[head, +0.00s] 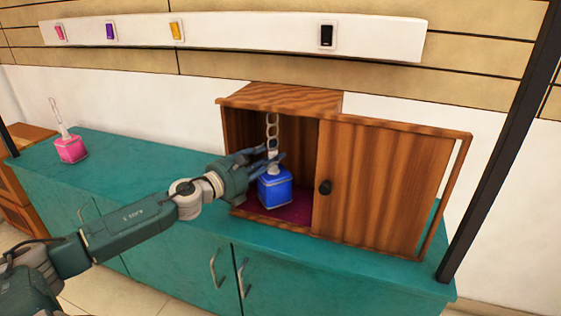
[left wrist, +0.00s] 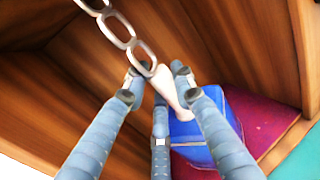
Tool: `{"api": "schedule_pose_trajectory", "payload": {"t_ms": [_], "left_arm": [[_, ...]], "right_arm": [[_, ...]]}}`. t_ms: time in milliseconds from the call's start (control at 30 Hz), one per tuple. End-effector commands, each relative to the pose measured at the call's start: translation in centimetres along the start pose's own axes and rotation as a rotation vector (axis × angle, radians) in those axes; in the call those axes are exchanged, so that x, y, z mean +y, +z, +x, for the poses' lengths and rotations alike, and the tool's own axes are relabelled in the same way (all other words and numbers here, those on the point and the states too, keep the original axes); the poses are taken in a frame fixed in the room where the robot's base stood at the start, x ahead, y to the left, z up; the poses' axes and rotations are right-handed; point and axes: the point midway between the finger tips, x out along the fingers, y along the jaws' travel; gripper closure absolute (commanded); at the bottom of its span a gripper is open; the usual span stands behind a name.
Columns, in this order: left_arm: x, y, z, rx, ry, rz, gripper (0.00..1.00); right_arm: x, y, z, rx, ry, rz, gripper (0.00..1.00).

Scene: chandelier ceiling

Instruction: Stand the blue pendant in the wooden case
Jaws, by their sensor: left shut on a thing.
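The blue pendant (head: 275,188) has a boxy blue body, a pale stem and a chain of links rising above it. It is upright in the open left side of the wooden case (head: 390,190). My left gripper (head: 273,158) is shut on its stem, above the blue body. In the left wrist view the fingers (left wrist: 160,85) close around the pale stem, with the blue body (left wrist: 215,125) below. The case floor is dark red (left wrist: 255,115). Whether the pendant's base touches that floor I cannot tell. My right gripper is not in view.
The case's sliding door with a dark knob (head: 325,187) covers its right side. The case stands on a teal counter (head: 130,165). A pink pendant (head: 70,148) stands at the counter's left end. A white wall strip (head: 230,30) carries several coloured switches.

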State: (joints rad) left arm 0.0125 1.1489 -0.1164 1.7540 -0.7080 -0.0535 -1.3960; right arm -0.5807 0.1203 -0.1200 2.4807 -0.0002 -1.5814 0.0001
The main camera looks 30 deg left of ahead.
Motion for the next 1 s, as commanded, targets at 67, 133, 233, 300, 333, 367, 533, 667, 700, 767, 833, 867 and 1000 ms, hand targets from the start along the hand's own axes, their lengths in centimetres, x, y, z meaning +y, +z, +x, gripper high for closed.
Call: {"api": "schedule_pose_trajectory", "payload": {"t_ms": [67,133,233,300,333,367,533,667,700,767,833,867,1000], "left_arm": [[0.1,0.7,1.1,-0.009,0.001,0.001,1.0],[0.1,0.7,1.9,-0.008,0.002,0.001,1.0],[0.1,0.5,2.8,-0.006,0.001,0.0,1.0],[0.0,0.4,3.1,-0.005,0.0,0.0,1.0],[0.0,0.4,3.2,-0.005,0.0,0.0,1.0],[0.0,0.4,3.3,-0.005,0.0,0.001,1.0],[0.0,0.4,3.8,-0.005,-0.001,0.001,1.0],[-0.3,-1.4,3.8,-0.003,-0.001,-0.002,1.0],[-0.3,-1.9,3.8,-0.002,-0.001,-0.002,1.0],[-0.4,-2.7,3.8,-0.002,-0.001,-0.002,1.0],[-0.4,-3.2,3.8,-0.004,0.0,-0.001,1.0],[-0.4,-3.3,3.8,-0.004,0.0,-0.001,1.0],[-0.4,-3.2,3.8,-0.004,-0.001,0.001,1.0]], "right_arm": [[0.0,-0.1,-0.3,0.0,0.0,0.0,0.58],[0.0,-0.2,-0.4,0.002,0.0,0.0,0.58],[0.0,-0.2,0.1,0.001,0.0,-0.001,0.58],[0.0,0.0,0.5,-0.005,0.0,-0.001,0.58],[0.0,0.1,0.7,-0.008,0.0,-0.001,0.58],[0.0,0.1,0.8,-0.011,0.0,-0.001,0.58],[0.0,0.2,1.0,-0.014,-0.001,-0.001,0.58],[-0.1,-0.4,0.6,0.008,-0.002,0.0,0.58],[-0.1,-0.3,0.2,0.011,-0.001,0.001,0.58],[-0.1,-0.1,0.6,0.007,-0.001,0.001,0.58],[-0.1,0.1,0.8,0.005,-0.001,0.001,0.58],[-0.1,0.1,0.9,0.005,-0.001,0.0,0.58],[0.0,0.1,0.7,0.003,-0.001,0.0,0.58]]}}
